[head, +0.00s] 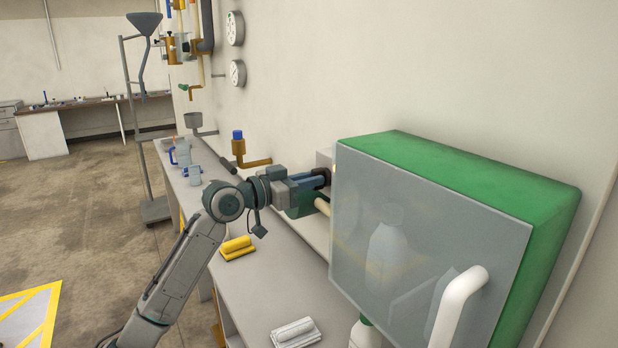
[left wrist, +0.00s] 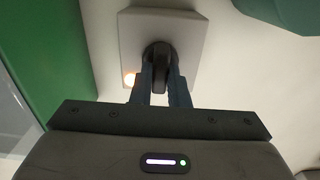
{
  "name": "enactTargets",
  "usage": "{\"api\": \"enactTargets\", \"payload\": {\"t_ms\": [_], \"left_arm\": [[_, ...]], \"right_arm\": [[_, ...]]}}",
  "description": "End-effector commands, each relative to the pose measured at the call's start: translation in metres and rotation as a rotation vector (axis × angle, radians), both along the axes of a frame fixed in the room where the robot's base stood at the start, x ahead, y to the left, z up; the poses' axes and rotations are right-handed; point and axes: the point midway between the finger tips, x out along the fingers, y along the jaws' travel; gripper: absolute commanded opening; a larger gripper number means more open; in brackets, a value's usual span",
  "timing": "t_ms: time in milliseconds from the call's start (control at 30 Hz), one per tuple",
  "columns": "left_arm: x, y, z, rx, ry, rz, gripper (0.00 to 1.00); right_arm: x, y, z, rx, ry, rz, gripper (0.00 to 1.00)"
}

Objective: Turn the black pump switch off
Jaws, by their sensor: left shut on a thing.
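The black pump switch (left wrist: 160,62) sits on a pale wall box (left wrist: 188,28) in the left wrist view. A small warm light (left wrist: 129,79) glows at the box's lower left. My left gripper (left wrist: 160,90) is shut on the switch, with one finger on each side of it. In the head view my left gripper (head: 318,180) reaches to the wall box (head: 324,158), just left of the green cabinet. The switch itself is mostly hidden there behind the gripper. My right gripper is not in view.
A green cabinet (head: 460,170) with a clear door and white handle (head: 458,305) stands close right of the gripper. A yellow-handled item (head: 237,247) and a white one (head: 295,333) lie on the bench (head: 262,290). A brown pipe with a blue-topped valve (head: 238,142) is left.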

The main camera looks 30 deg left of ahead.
Motion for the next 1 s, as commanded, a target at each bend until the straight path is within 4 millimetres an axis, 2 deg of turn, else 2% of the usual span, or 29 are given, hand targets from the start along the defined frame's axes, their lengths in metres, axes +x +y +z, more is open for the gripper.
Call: {"api": "enactTargets", "payload": {"t_ms": [567, 600, 700, 1000], "left_arm": [[0.0002, 0.0001, -0.0008, -0.031, 0.019, 0.000, 0.00], [0.0002, 0.0001, -0.0008, -0.031, 0.019, 0.000, 0.19], [0.0002, 0.0001, -0.0007, -0.031, 0.019, 0.000, 0.36], [-0.0004, 0.0006, -0.0006, -0.029, 0.017, 0.000, 0.36]], "right_arm": [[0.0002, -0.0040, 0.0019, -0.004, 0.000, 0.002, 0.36], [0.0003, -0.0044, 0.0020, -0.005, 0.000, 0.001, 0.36], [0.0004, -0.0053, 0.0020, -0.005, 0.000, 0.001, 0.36], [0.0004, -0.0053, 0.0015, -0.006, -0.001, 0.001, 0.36]]}}
